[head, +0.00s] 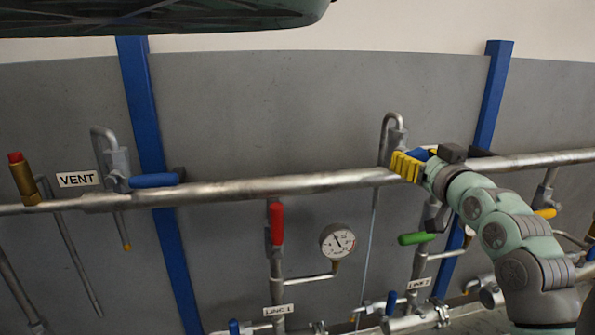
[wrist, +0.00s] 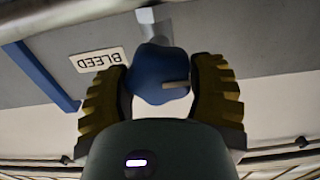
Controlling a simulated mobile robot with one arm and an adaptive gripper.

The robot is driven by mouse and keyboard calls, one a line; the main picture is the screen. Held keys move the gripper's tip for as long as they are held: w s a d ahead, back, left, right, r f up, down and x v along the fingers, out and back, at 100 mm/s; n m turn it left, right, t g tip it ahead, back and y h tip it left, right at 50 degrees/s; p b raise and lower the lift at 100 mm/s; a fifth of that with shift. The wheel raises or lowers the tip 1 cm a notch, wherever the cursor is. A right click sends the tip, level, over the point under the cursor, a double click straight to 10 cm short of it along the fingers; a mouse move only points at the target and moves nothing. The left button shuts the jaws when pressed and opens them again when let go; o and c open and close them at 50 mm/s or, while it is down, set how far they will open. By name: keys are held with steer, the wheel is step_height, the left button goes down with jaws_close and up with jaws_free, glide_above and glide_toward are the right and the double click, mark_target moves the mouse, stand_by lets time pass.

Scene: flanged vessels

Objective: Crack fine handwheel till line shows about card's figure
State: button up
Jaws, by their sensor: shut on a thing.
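The fine handwheel is a blue lobed knob (wrist: 158,82) with a pale pointer-like bar, in the middle of the wrist view. The yellow ribbed fingers of my gripper (wrist: 162,88) are closed on it from both sides. A white BLEED label (wrist: 97,59) shows upside down beside it. In the head view my gripper (head: 408,166) is at the large pipe on the right, with a bit of the blue handwheel (head: 421,154) showing behind the fingers. A round white gauge (head: 338,242) hangs below the pipe; its needle points up-left, its figures too small to read. No card is visible.
The long pipe (head: 270,187) crosses the grey wall. A red lever (head: 276,223), a green lever (head: 413,238) and a blue lever (head: 153,180) stick out nearby. A second gauge (head: 467,236) is partly hidden by my arm. VENT (head: 77,179) and LINE 1 (head: 279,310) labels show.

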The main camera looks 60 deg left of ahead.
steer(key=shift+w+f+m+b, duration=0.1)
steer(key=shift+m+b, duration=1.3)
steer(key=shift+b, duration=0.25)
steer(key=m, duration=0.5)
steer(key=shift+w+d+b, duration=0.1)
steer(key=shift+b, duration=0.2)
steer(key=m+p, duration=0.1)
steer(key=m, duration=0.4)
steer(key=shift+m, duration=0.4)
steer(key=m+p, duration=0.2)
steer(key=m, duration=0.2)
steer(key=shift+f, duration=0.2)
steer(key=o, duration=1.1)
steer(key=shift+o, duration=0.2)
steer(key=v, duration=0.7)
steer(key=shift+d, duration=0.25)
